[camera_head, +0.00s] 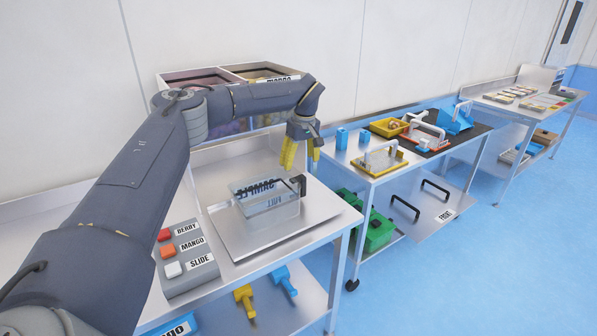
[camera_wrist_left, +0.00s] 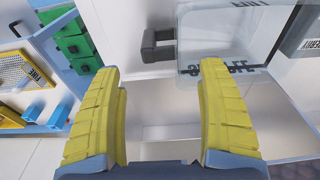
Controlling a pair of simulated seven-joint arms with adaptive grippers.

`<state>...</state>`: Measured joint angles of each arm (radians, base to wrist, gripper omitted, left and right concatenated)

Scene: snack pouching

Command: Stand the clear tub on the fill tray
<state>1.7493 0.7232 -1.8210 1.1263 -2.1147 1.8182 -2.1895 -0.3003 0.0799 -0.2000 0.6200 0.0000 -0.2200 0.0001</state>
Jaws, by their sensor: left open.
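The clear tub (camera_head: 262,207) is a see-through box with dark lettering and a dark handle on its right end. It rests on the flat steel tray (camera_head: 245,244) on the near bench, and looks upright. In the left wrist view the tub (camera_wrist_left: 222,38) is at the top right, with its dark handle (camera_wrist_left: 157,46) pointing left. My left gripper (camera_head: 302,154) has yellow fingers and is open, above and behind the tub's handle end. In the left wrist view its fingers (camera_wrist_left: 161,110) are wide apart with nothing between them. My right gripper is not in view.
A button box (camera_head: 188,262) marked BERRY, MANGO and SLIDE sits left of the tray. Bins (camera_head: 200,78) stand behind my arm. A second cart (camera_head: 352,152) to the right holds a yellow handled tool (camera_head: 383,160) and blue blocks; green boxes (camera_head: 377,234) sit below.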

